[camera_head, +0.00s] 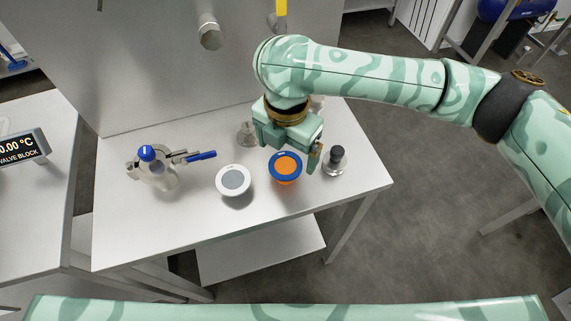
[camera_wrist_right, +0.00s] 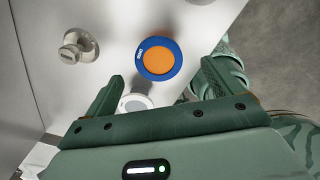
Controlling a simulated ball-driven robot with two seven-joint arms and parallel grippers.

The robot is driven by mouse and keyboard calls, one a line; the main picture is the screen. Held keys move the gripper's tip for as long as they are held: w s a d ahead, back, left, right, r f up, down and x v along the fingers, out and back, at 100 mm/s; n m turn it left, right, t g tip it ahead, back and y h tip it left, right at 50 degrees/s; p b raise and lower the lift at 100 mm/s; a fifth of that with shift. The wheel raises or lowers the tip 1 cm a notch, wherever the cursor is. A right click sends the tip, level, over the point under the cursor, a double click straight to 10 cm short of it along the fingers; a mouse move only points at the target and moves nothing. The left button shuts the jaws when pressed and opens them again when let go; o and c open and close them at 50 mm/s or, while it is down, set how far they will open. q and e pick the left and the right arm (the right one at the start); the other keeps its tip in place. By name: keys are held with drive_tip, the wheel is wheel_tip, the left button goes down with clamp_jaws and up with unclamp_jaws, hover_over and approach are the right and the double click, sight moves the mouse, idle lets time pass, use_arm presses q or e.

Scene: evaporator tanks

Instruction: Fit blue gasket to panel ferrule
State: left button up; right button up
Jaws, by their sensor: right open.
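The blue gasket (camera_head: 286,168) is a blue ring around an orange centre, at the front right of the bench; it also shows in the right wrist view (camera_wrist_right: 144,50). The panel ferrule (camera_head: 210,33) is a short steel stub on the upright grey panel, up and left of my right gripper. My right gripper (camera_head: 290,153) hangs over the bench just behind the blue gasket, open. In the right wrist view the gasket shows beyond the two spread fingers, with nothing held between them. My left gripper is out of view.
On the bench (camera_head: 150,225), a white ring with a grey centre (camera_head: 233,180) stands left of the gasket. A dark-topped steel fitting (camera_head: 335,160) stands close on the right.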

sight(285, 165)
wheel_tip(285, 165, down, 4)
drive_tip(key=shift+w+a+r+b, duration=0.1)
drive_tip(key=shift+r+b, duration=0.15)
drive_tip(key=shift+b, duration=0.35)
drive_tip(key=shift+r, duration=0.1)
drive_tip(key=shift+f+p, duration=0.25)
drive_tip(key=shift+p, duration=0.3)
drive_tip(key=c, duration=1.1)
